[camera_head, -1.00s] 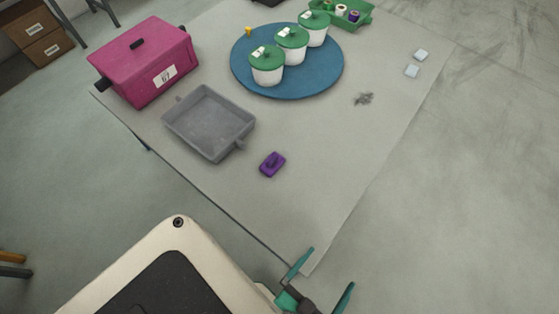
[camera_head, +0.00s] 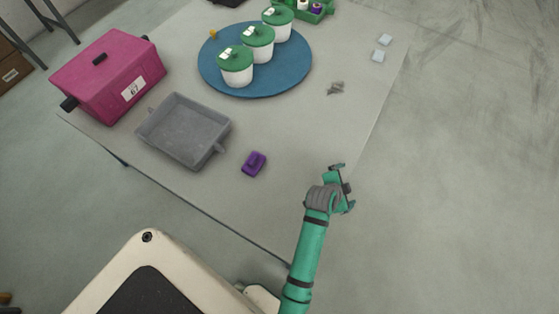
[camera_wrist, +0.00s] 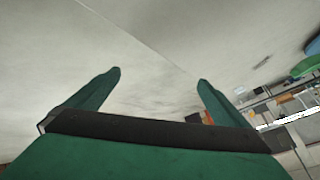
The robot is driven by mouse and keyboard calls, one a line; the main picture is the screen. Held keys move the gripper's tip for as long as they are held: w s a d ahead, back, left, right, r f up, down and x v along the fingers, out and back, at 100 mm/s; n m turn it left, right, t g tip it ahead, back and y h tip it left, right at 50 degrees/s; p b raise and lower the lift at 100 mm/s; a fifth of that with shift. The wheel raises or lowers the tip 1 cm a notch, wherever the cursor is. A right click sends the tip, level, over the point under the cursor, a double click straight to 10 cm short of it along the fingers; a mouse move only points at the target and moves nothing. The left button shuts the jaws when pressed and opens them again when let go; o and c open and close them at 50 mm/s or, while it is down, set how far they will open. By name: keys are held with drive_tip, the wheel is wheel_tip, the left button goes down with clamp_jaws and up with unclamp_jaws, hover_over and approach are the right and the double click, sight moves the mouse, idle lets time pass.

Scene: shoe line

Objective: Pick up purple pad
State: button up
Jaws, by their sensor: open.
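The purple pad (camera_head: 254,163) is a small block with a raised grip on top. It lies on the grey table near its front edge, to the right of the grey tray, in the head view. My green gripper (camera_head: 347,188) is to the right of the pad, near the table's right edge, apart from it. In the wrist view my gripper (camera_wrist: 160,82) shows two spread fingers with nothing between them. The pad is not visible in the wrist view.
The grey tray (camera_head: 152,131) stands left of the pad. A magenta box (camera_head: 90,84) is at the far left. A blue round board (camera_head: 290,82) bears white cups with green lids. A small grey scrap (camera_head: 336,88) and pale squares (camera_head: 378,56) lie at right. The table between pad and gripper is clear.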

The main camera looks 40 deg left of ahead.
drive_tip(key=a, duration=0.2)
drive_tip(key=w+a+m+g, duration=0.1)
drive_tip(key=a, duration=0.2)
drive_tip(key=w+a+m, duration=0.1)
drive_tip(key=a, duration=0.1)
drive_tip(key=shift+a+r, duration=0.35)
drive_tip(key=shift+r, duration=0.05)
drive_tip(key=a, duration=0.2)
drive_tip(key=a+m+g, duration=0.1)
drive_tip(key=a, duration=0.2)
drive_tip(key=s+a+r+m+g, duration=0.1)
drive_tip(key=a, duration=0.2)
drive_tip(key=s+a+r+m+g+y, duration=0.15)
drive_tip(key=s+a, duration=0.25)
drive_tip(key=a, duration=0.5)
wheel_tip(320, 180, up, 3)
drive_tip(key=m+g, duration=0.2)
drive_tip(key=g, duration=0.2)
hover_over(253, 159)
drive_tip(key=shift+f, duration=0.2)
wheel_tip(253, 159, down, 4)
drive_tip(key=shift+r, duration=0.25)
drive_tip(key=shift+a+f, duration=0.1)
drive_tip(key=shift+f, duration=2.95)
drive_tip(key=c, duration=1.2)
